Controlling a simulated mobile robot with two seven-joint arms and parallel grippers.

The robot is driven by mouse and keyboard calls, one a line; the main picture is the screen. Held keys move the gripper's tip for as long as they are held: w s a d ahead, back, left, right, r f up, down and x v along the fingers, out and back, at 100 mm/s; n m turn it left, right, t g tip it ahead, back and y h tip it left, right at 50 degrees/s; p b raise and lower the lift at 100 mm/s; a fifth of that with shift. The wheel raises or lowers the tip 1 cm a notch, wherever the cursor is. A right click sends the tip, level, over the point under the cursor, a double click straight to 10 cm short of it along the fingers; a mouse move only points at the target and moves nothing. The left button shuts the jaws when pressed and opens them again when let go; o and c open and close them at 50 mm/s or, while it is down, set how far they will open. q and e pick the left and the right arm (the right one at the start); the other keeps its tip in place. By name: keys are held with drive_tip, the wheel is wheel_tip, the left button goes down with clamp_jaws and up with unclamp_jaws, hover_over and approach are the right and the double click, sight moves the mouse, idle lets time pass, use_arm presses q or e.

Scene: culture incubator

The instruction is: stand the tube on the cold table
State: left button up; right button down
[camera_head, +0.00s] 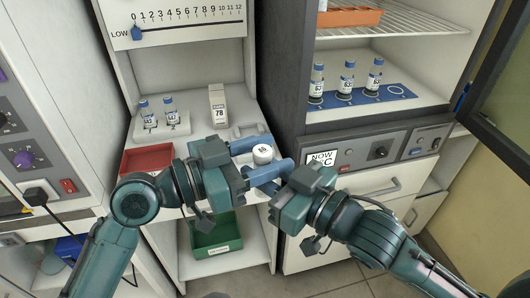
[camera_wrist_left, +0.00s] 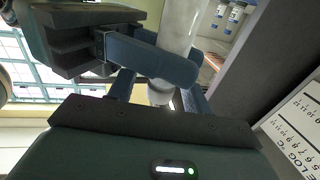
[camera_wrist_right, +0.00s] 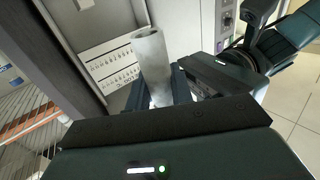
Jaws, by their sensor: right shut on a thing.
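The tube shows in the head view as a round white cap with dark print (camera_head: 263,152), between my two grippers above the shelf front. In the right wrist view its pale grey body (camera_wrist_right: 153,62) stands up between the fingers, with a hollow end in sight. My right gripper (camera_head: 273,177) is shut on the tube. My left gripper (camera_head: 247,158) is open, its fingers on either side of the tube. The left wrist view shows the tube body (camera_wrist_left: 178,35), with a right finger crossing in front. No surface is clearly marked as the cold table.
A white shelf (camera_head: 200,150) under a sliding scale holds a rack of two vials (camera_head: 160,121), a box marked 78 (camera_head: 217,105) and a red tray (camera_head: 147,160). Three vials stand on a blue ringed mat (camera_head: 398,91) in the open cabinet. A green bin (camera_head: 217,240) sits below.

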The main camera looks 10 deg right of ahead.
use_arm(q)
drive_tip(key=c, duration=0.9)
drive_tip(key=shift+c, duration=0.3)
use_arm(e)
drive_tip(key=c, duration=1.1)
unclamp_jaws()
drive_tip(key=shift+c, duration=0.2)
drive_tip(key=shift+f, duration=0.1)
use_arm(q)
drive_tip(key=shift+a, duration=0.1)
use_arm(e)
drive_tip(key=s+d+f+m+g+h, duration=0.1)
drive_tip(key=s+d+f+h, duration=0.1)
drive_tip(key=f, duration=0.8)
drive_tip(key=s+d+f+m+g+h, duration=0.1)
drive_tip(key=s+d+f+m+h, duration=0.1)
drive_tip(key=f, duration=0.7)
drive_tip(key=s+d+f+m+g+h, duration=0.1)
drive_tip(key=s+d+f+h, duration=0.3)
drive_tip(key=f, duration=0.6)
drive_tip(key=shift+s+f+m, duration=0.35)
drive_tip(key=shift+s+m, duration=0.15)
drive_tip(key=shift+s, duration=0.4)
